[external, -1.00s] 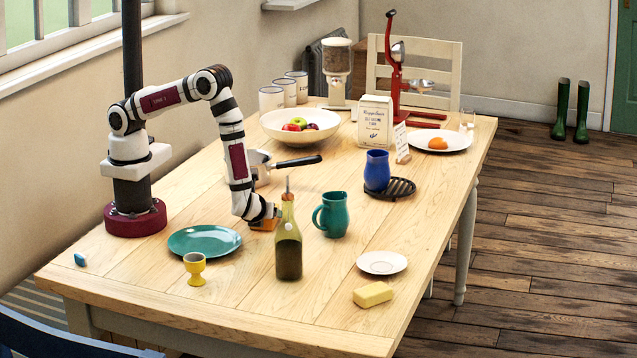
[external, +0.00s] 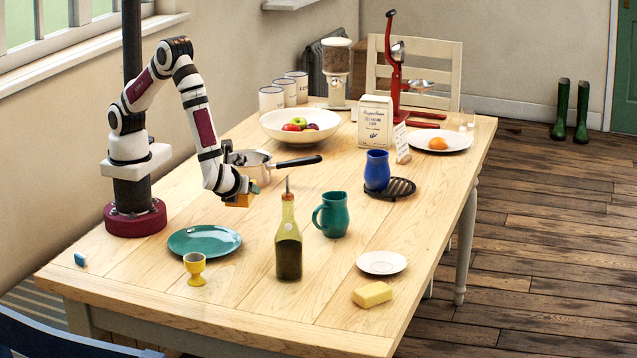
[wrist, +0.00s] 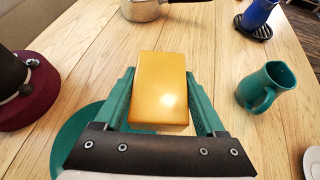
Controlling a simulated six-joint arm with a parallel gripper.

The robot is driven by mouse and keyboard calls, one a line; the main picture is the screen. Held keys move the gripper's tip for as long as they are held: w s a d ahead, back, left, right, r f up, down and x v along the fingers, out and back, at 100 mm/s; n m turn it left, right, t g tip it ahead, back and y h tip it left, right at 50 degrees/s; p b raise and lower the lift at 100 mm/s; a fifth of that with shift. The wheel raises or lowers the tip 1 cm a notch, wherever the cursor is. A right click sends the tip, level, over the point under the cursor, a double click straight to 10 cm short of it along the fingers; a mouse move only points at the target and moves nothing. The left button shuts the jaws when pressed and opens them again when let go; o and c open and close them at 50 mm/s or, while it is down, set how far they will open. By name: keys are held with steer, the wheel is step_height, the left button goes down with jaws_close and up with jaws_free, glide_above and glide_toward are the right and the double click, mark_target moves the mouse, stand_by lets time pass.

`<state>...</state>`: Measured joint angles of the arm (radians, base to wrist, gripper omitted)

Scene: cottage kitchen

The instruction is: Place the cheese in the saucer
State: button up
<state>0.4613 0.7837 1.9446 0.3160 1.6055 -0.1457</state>
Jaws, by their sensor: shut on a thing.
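My gripper (external: 246,192) is shut on an orange-yellow block of cheese (wrist: 160,88) and holds it above the table, left of the oil bottle. In the wrist view the block sits between the two green fingers of my gripper (wrist: 160,98). In the external view the held cheese (external: 238,201) is partly hidden by the gripper. The small white saucer (external: 381,262) lies empty near the table's front right edge. In the wrist view only the saucer's edge (wrist: 313,160) shows at lower right.
The oil bottle (external: 288,245) and teal jug (external: 331,214) stand between my gripper and the saucer. A pale yellow block (external: 372,294) lies just in front of the saucer. A teal plate (external: 204,240) and yellow egg cup (external: 195,268) are at left. A saucepan (external: 250,158) is behind.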

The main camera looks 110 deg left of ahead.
steer(key=r, duration=0.4)
steer(key=d+r, duration=0.1)
steer(key=r, duration=0.2)
steer(key=shift+w+r, duration=0.1)
steer(key=shift+w, duration=0.25)
steer(key=w+a+m+t, duration=0.2)
steer(key=w+m+t, duration=0.5)
steer(key=w, duration=1.1)
steer(key=m+t+h, duration=0.6)
steer(key=m+h, duration=0.1)
steer(key=m, duration=0.1)
glide_above(373, 257)
steer(key=shift+m+t, duration=0.4)
step_height(373, 257, down, 15)
steer(key=shift+r, duration=0.15)
steer(key=shift+f, duration=0.35)
